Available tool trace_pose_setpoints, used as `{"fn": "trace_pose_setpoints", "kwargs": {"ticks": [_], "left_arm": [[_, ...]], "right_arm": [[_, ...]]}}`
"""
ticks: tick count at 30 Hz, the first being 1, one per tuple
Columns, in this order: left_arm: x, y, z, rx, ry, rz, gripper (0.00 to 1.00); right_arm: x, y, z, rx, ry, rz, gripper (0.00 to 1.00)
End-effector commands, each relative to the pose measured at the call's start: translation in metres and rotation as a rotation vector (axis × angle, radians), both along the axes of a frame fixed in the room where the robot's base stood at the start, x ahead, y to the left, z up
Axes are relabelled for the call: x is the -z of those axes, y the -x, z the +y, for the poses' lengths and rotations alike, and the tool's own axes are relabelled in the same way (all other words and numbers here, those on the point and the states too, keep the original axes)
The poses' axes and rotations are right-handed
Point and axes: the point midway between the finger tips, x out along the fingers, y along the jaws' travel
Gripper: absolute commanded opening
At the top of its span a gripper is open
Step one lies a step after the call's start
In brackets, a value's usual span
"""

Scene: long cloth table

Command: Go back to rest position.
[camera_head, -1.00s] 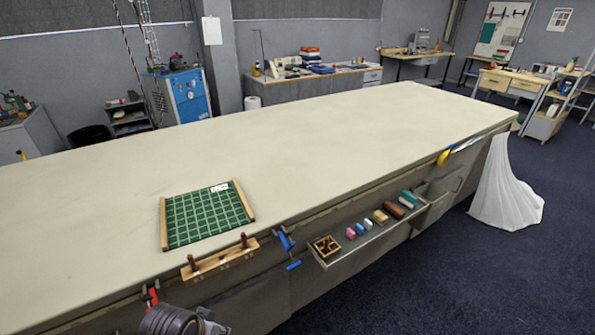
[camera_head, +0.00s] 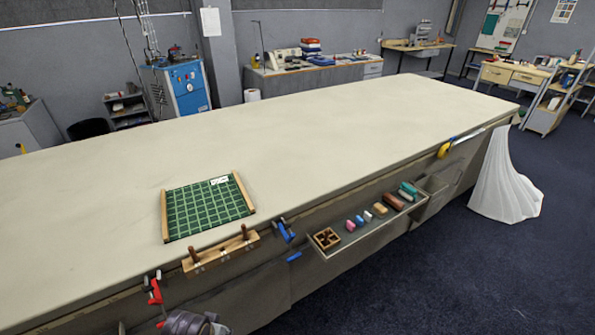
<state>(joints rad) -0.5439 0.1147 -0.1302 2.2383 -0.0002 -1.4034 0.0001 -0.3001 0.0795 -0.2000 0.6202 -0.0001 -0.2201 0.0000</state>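A dark, rounded piece with a pale metal part shows at the bottom edge, left of centre, in front of the table; it looks like part of my own arm. No fingertips of either gripper can be made out, and nothing held can be seen. The long cloth-covered table (camera_head: 300,145) runs from the lower left to the upper right. A green gridded board (camera_head: 205,209) with wooden side rails lies flat near its front edge.
A wooden rack (camera_head: 222,249), a red clamp (camera_head: 154,289) and a blue clamp (camera_head: 286,231) are at the table's front edge. An open drawer (camera_head: 352,238) juts out with small blocks and a wooden divided box (camera_head: 326,239). White cloth (camera_head: 503,185) hangs at the right end. Floor at lower right is clear.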

Motion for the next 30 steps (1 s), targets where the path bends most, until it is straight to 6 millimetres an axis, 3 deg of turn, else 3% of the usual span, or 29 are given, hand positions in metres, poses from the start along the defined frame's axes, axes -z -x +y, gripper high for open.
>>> {"fn": "trace_pose_setpoints", "kwargs": {"ticks": [3,14,30], "left_arm": [[0.033,-0.001,-0.001,0.002,-0.001,0.014,0.33],[0.126,0.006,-0.001,0.007,-0.003,0.043,0.33],[0.254,0.049,0.005,0.015,-0.007,0.089,0.33]], "right_arm": [[0.0,0.0,0.0,0.0,0.0,0.0,0.33],[0.0,0.0,0.0,0.0,0.0,0.0,0.33],[0.0,0.0,0.0,0.0,0.0,0.0,0.33]]}}
